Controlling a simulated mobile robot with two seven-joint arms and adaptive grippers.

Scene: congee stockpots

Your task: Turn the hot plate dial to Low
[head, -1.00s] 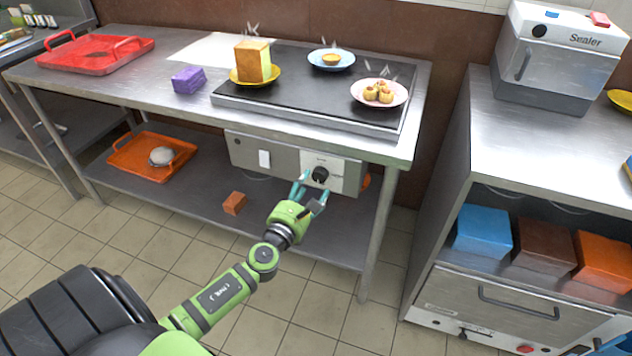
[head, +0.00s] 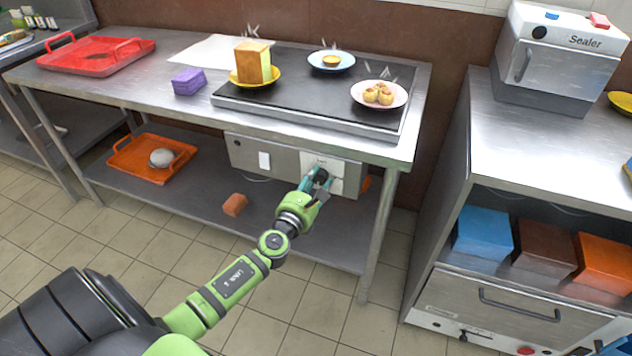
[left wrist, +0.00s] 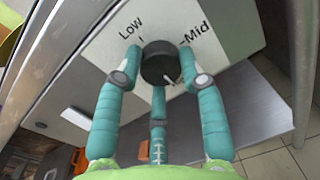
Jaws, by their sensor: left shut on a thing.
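The black hot plate dial (head: 321,175) sits on a pale plate on the control panel under the table top. My left gripper (head: 317,184) is at the dial. In the left wrist view, its teal fingers (left wrist: 161,80) are around the dial (left wrist: 160,62) and shut on it. "Low" (left wrist: 130,27) is printed at the dial's upper left and "Mid" (left wrist: 197,33) at its right. A small pale mark shows at the dial's lower right edge; I cannot tell the setting from it. My right gripper is not in view.
The hot plate (head: 300,93) above carries plates of food. A white switch (head: 264,160) is on the panel left of the dial. The lower shelf holds an orange tray (head: 180,176) and a brown block (head: 235,205). A sealer (head: 548,60) stands on the right counter.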

